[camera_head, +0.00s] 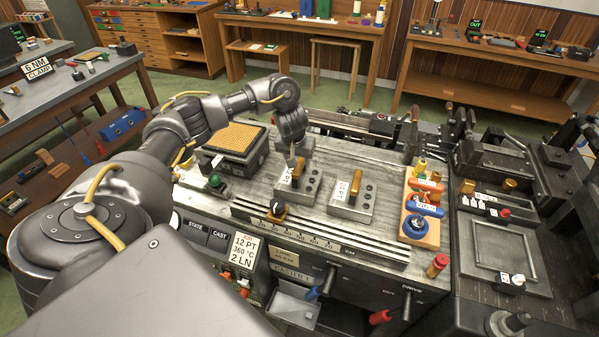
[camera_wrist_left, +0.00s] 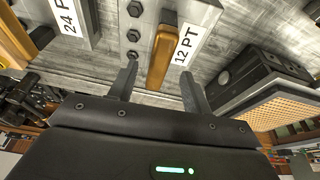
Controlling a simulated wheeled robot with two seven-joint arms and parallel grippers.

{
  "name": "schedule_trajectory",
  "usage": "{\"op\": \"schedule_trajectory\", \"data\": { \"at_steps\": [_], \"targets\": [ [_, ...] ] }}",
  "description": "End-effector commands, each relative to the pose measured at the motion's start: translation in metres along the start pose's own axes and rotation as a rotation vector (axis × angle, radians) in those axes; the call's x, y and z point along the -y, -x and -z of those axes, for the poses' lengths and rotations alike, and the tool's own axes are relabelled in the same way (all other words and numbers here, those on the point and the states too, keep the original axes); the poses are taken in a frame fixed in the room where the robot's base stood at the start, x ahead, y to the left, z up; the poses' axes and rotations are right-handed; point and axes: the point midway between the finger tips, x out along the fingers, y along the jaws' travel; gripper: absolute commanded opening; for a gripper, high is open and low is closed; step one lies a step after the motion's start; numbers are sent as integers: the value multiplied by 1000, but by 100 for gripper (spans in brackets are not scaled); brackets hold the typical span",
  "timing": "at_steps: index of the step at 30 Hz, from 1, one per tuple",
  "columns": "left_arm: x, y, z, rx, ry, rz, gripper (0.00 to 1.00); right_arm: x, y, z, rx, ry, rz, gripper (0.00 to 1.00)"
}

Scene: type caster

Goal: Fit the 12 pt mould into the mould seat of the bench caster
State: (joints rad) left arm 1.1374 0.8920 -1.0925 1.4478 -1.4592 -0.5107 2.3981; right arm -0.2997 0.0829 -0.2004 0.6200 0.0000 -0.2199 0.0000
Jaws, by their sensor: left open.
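The 12 pt mould (camera_head: 284,187) is a grey metal block with bolts and a brass handle, lying on the bench top. In the left wrist view its 12 PT label (camera_wrist_left: 187,46) and brass handle (camera_wrist_left: 163,50) show. My left gripper (camera_head: 297,160) is above this mould. I cannot clearly tell the mould seat.
A block with a yellow grid top (camera_head: 235,137) stands left of the moulds. A slotted scale rail (camera_head: 320,238) runs in front. A wooden rack with coloured parts (camera_head: 425,238) stands right. Dark machinery (camera_head: 510,165) fills the right.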

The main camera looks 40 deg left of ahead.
Motion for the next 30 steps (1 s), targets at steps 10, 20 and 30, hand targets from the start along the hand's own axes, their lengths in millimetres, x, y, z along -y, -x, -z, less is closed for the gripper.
{"op": "schedule_trajectory", "data": {
  "at_steps": [10,20,30],
  "targets": [
    [0,-19,-1,2,-1,0,49,2,-7,0,0,-1,2,36],
    [-2,-60,-2,2,0,0,49,4,0,0,0,-2,4,36],
    [-2,-64,-1,0,-1,0,43,4,0,0,0,-3,4,36]
  ]
}}
